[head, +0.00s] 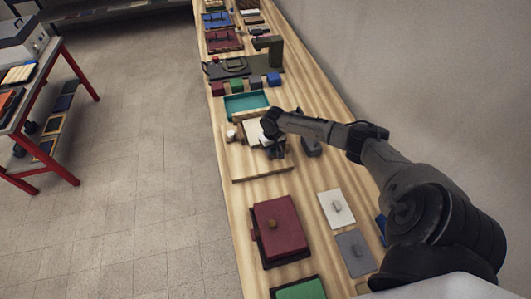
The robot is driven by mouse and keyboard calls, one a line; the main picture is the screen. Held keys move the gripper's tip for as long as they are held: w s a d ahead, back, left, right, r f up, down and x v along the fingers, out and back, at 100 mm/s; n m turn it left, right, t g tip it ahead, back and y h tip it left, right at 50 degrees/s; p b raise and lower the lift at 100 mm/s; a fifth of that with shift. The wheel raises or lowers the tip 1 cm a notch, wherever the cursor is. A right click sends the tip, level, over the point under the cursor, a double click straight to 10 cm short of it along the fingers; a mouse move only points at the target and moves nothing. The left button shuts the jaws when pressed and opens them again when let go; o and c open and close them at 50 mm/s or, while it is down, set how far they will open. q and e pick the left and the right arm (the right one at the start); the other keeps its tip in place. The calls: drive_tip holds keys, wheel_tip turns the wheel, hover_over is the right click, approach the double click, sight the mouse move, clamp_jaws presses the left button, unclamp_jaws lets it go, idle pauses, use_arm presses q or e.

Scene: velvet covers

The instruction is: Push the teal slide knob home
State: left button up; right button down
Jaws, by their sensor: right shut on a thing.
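A light wooden slide fixture (240,160) lies on the long wooden bench, with a white block or plate at its far side. My right gripper (273,149) reaches in from the right and points down over the fixture's right part. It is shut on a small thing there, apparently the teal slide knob. The knob itself is mostly hidden by the dark gripper, and its place along the slide cannot be told. My left gripper is not in view.
A teal tray (246,104) and several small coloured blocks lie beyond the fixture. A wall (400,70) bounds the bench's right side.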

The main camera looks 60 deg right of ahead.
sight(272, 149)
drive_tip(key=c, duration=0.7)
unclamp_jaws()
drive_tip(key=shift+c, duration=0.2)
drive_tip(key=shift+r, duration=0.1)
wheel_tip(272, 149, up, 14)
drive_tip(key=p, duration=0.1)
drive_tip(key=shift+p, duration=0.3)
drive_tip(key=shift+f, duration=0.2)
